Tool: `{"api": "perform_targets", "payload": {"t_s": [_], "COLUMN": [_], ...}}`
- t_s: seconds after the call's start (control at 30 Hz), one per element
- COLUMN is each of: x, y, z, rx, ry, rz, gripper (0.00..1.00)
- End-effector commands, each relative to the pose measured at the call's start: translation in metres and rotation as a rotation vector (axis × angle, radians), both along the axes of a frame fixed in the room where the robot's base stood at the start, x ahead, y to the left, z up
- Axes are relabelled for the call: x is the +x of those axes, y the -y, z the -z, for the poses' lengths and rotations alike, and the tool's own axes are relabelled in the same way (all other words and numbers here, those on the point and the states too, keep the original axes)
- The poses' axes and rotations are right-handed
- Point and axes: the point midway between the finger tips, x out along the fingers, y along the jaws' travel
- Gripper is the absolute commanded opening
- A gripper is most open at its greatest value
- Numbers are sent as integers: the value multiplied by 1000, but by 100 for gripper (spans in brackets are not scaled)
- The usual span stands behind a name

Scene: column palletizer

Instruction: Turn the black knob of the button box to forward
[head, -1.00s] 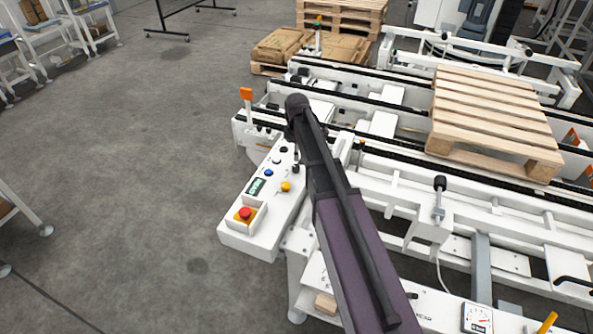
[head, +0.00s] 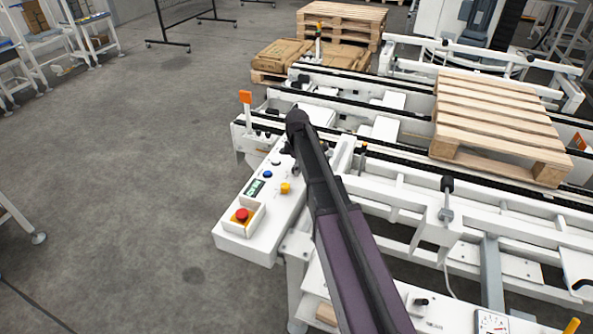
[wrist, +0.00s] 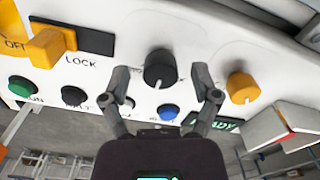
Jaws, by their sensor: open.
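The white button box (head: 240,235) stands at the near left corner of the conveyor in the head view. In the wrist view its panel fills the upper part, with the black knob (wrist: 159,68) near the centre; a pale pointer mark on the knob faces downward. My gripper (wrist: 161,76) is open, one finger on each side of the knob with gaps visible. I cannot tell how deep the fingertips reach over it. In the head view my arm hides most of the gripper, and I cannot make out the knob clearly. No direction label for the knob is readable.
Near the knob are an orange lock switch (wrist: 50,46), a green button (wrist: 22,87), a black button (wrist: 73,96), a blue button (wrist: 168,112) and a yellow knob (wrist: 242,87). A red emergency button (head: 241,215) sits at the box's near end. A wooden pallet (head: 497,112) lies on the conveyor.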

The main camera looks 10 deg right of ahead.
Motion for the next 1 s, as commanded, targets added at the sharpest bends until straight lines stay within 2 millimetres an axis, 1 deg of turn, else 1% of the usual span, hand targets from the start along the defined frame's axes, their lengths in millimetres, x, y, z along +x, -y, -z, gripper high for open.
{"api": "perform_targets", "payload": {"t_s": [0.4,0.47,0.5,0.57,0.6,0.67,0.7,1.0], "x": [0,0,0,0,0,0,0,0], "y": [0,0,0,0,0,0,0,0], "z": [2,2,2,2,2,2,2,2], "rx": [0,0,0,0,0,0,0,0], "ry": [0,0,0,0,0,0,0,0], "rz": [0,0,0,0,0,0,0,17], "gripper": [79,61,49,31,19,2,0,0]}}
